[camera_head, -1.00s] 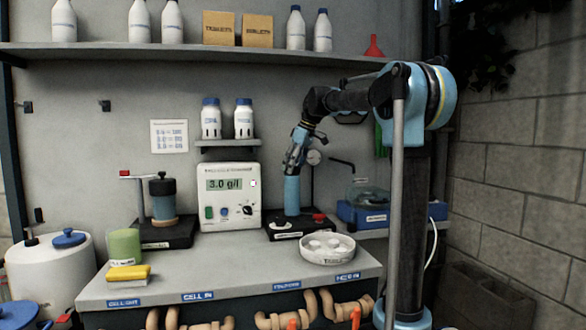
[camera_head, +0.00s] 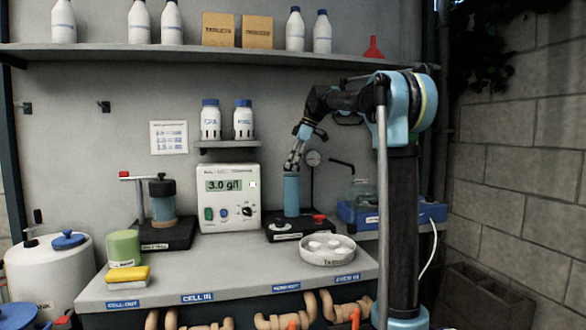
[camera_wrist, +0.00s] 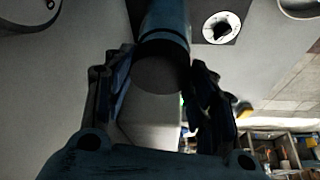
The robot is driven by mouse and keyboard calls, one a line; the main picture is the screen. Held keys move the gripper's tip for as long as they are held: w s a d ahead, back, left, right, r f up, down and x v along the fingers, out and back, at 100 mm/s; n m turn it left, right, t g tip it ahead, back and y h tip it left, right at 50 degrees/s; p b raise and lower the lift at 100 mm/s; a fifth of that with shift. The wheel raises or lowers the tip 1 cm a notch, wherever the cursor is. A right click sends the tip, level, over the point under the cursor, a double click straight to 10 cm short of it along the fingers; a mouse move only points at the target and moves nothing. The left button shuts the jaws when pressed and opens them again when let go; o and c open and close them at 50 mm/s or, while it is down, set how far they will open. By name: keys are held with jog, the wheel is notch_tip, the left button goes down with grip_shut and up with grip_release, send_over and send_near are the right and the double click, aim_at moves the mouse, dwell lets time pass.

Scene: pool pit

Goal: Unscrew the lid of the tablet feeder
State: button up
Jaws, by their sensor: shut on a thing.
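The tablet feeder appears to be the upright blue cylinder (camera_head: 291,198) on a black base (camera_head: 300,230) with a red part, at the right of the bench. My gripper (camera_head: 292,170) points down at its top in the head view. In the wrist view my gripper's fingers (camera_wrist: 158,88) stand on either side of the blue cylinder's (camera_wrist: 165,22) dark round end, closed on it. The lid is hard to tell apart from the body, as the fingers and shadow hide its edge.
A white dish of tablets (camera_head: 327,258) stands just in front. The 3.0 g/l meter (camera_head: 232,212) is at the left, a blue unit (camera_head: 385,212) at the right. A small shelf (camera_head: 228,143) holds bottles behind. The bench's front middle is clear.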

jog(key=shift+r, duration=1.45)
jog(key=shift+r, duration=0.1)
